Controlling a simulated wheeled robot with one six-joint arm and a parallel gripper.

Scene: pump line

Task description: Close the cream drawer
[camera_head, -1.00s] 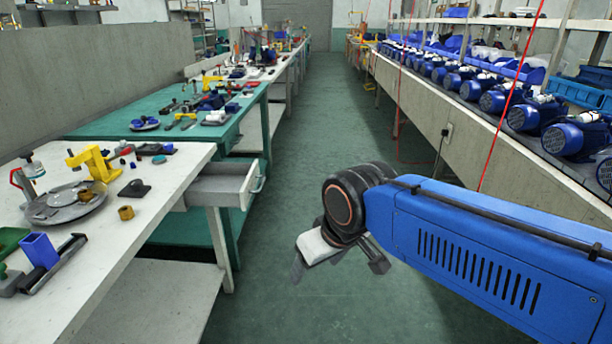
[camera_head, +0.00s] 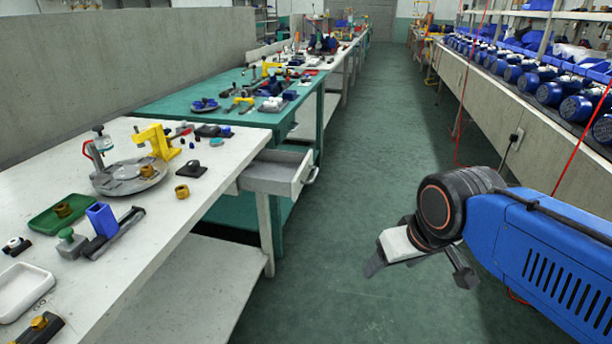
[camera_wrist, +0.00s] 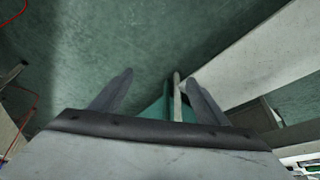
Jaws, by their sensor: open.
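The cream drawer (camera_head: 272,177) sticks out, open, from the right side of the white-topped bench, under its top.
The white bench (camera_head: 215,160) bears a metal plate (camera_head: 128,178), a yellow press (camera_head: 157,140), a blue bin (camera_head: 102,220) and a green tray (camera_head: 64,214). A green bench (camera_head: 200,112) stands behind it. The aisle floor (camera_head: 385,140) is clear. A conveyor with blue motors (camera_head: 550,92) lines the right.

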